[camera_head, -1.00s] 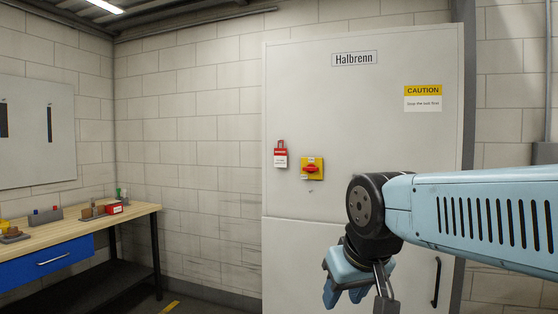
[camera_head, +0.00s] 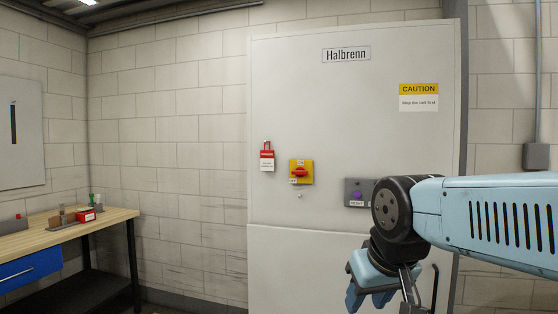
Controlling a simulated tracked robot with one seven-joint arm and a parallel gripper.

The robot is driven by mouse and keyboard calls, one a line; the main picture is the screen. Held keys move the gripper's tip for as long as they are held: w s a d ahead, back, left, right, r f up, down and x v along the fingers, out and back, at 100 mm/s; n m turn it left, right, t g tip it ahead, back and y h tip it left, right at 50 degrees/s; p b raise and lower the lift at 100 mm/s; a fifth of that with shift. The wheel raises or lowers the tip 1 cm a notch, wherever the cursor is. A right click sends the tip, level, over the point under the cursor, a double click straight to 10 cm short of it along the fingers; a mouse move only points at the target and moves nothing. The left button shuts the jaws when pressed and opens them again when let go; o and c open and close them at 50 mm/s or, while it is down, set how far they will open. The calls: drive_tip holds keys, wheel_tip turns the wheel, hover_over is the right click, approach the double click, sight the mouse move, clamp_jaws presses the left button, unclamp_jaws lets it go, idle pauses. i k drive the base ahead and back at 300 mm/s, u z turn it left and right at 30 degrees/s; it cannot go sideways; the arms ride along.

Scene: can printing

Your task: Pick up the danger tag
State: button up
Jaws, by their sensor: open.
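The danger tag (camera_head: 267,160) is a small red and white tag with a red loop at its top. It hangs on the left part of the large pale cabinet door (camera_head: 320,120), left of a yellow switch plate with a red knob (camera_head: 300,172). My gripper (camera_head: 368,300) is at the lower right of the view, light blue, pointing down, open and empty. In the picture it is lower than the tag and well to its right. Its fingertips are partly cut off or hidden.
A grey box with a purple button (camera_head: 357,194) is on the cabinet, partly behind my arm. A wooden workbench (camera_head: 90,222) with a red box (camera_head: 85,215) and small items stands at the left. A dark door handle (camera_head: 434,285) is beside my gripper. Floor shows between bench and cabinet.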

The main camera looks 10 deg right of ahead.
sight(267, 163)
drive_tip(key=z, duration=0.3)
drive_tip(key=i, duration=1.55)
drive_tip(key=u, duration=0.1)
